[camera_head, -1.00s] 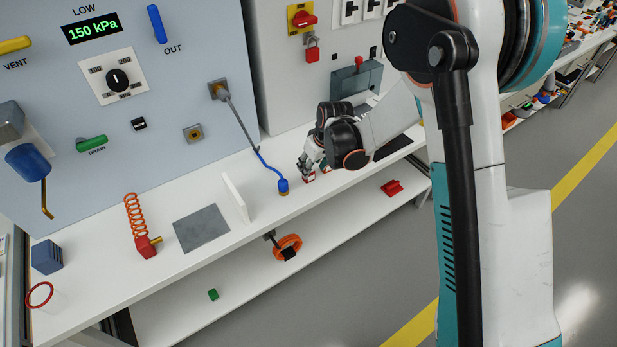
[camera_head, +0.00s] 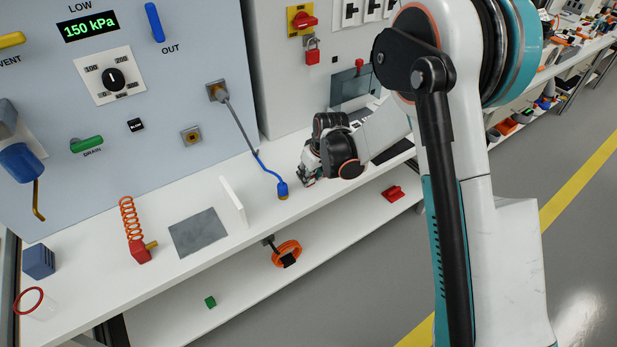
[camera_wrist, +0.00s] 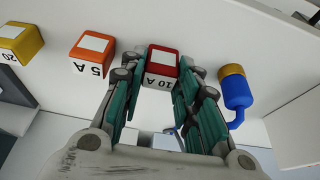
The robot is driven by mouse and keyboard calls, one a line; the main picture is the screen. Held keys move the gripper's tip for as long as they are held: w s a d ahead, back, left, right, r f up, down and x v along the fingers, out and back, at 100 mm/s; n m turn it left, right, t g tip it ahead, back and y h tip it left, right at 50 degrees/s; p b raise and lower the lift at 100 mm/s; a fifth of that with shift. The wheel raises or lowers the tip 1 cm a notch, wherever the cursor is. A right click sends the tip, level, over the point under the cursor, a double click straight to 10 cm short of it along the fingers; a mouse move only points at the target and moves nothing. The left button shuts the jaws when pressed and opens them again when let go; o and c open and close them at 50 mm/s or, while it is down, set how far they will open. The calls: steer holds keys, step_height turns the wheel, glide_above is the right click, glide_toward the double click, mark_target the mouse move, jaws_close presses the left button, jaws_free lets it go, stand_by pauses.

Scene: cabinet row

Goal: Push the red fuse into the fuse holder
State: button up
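The red fuse (camera_wrist: 162,62), marked 10 A with a white label, stands between the fingertips of my gripper (camera_wrist: 159,74) in the wrist view. The fingers are spread on either side of it, with a narrow gap seen on each side. In the head view my gripper (camera_head: 308,180) is low at the bench's front edge, and the hand hides the fuse there. I cannot make out the fuse holder in either view.
An orange 5 A fuse (camera_wrist: 92,54) and a yellow fuse (camera_wrist: 20,42) stand left of the red one. A blue plug with a brass end (camera_wrist: 236,92) is close to the right finger. A white upright divider (camera_head: 233,200) stands on the bench (camera_head: 110,285).

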steer(key=c, duration=0.4)
steer(key=shift+o, duration=0.2)
step_height(320, 180, up, 8)
steer(key=p, duration=0.4)
steer(key=shift+r+p, duration=0.15)
steer(key=shift+p, duration=0.15)
